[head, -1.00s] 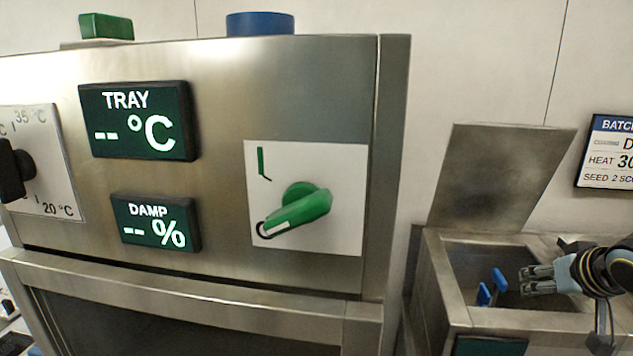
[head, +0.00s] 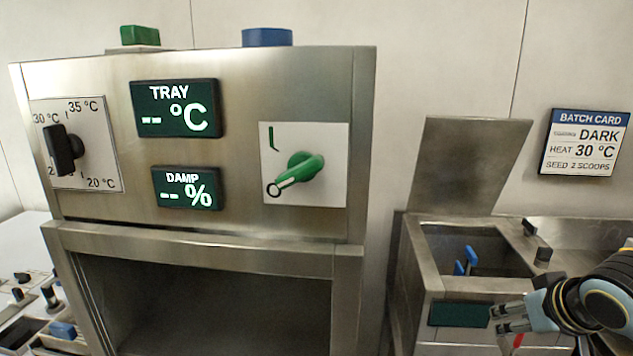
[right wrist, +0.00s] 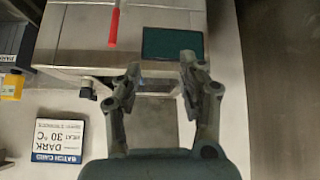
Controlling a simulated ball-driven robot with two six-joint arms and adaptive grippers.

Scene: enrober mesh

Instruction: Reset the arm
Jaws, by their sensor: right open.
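My right gripper (head: 499,320) is at the lower right of the head view, in front of the open steel bin (head: 421,262). Its fingers are apart with nothing between them. In the right wrist view the open fingers (right wrist: 160,66) show near the dark green panel (right wrist: 172,44) on the steel front. The same panel shows in the head view (head: 458,314), left of the fingertips. A red handle (right wrist: 114,26) is left of the panel in the wrist view. It also shows partly behind the gripper in the head view (head: 518,340). My left gripper is out of view.
Blue handles (head: 471,257) stand inside the bin, whose lid (head: 470,165) is raised. The steel cabinet (head: 250,95) stands left with a green lever (head: 306,167) and a black dial (head: 62,149). A batch card (head: 585,143) hangs on the wall.

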